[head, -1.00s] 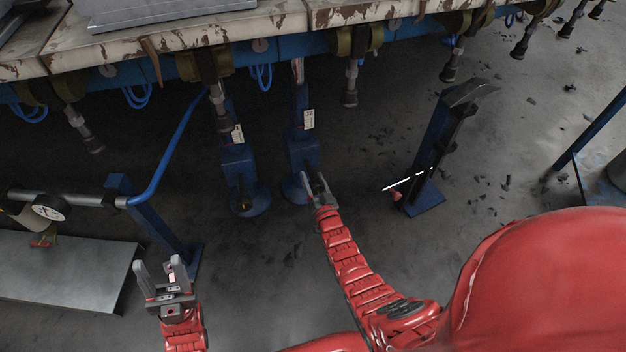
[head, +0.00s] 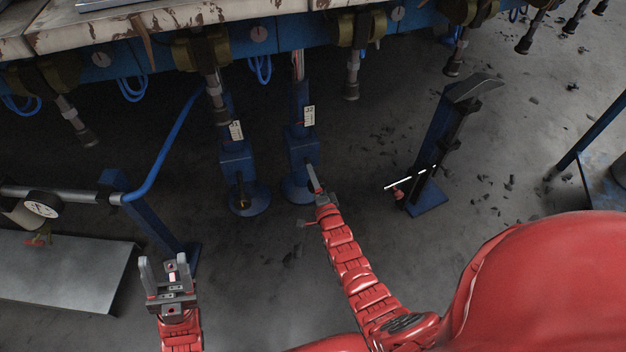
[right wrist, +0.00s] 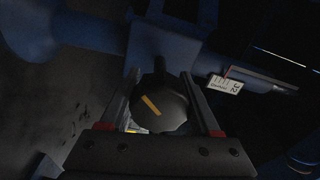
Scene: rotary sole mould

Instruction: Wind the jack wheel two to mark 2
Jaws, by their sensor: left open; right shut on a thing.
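Two blue jacks stand on the floor under the bench. The right-hand jack (head: 301,152) has a white scale plate (head: 309,115) that seems to read J2. My right gripper (head: 316,184) reaches low on this jack. In the right wrist view its two fingers are shut on the dark round jack wheel (right wrist: 160,108), which has a yellow stripe lying diagonally. The scale plate also shows there (right wrist: 225,84), with a red pointer near its edge; the exact mark is too small to read. My left gripper (head: 164,270) is open and empty at lower left, away from the jacks.
The left-hand jack (head: 237,165) stands close beside the right one. A blue post stand (head: 432,150) is at right. The bench edge (head: 180,20) overhangs the jacks.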

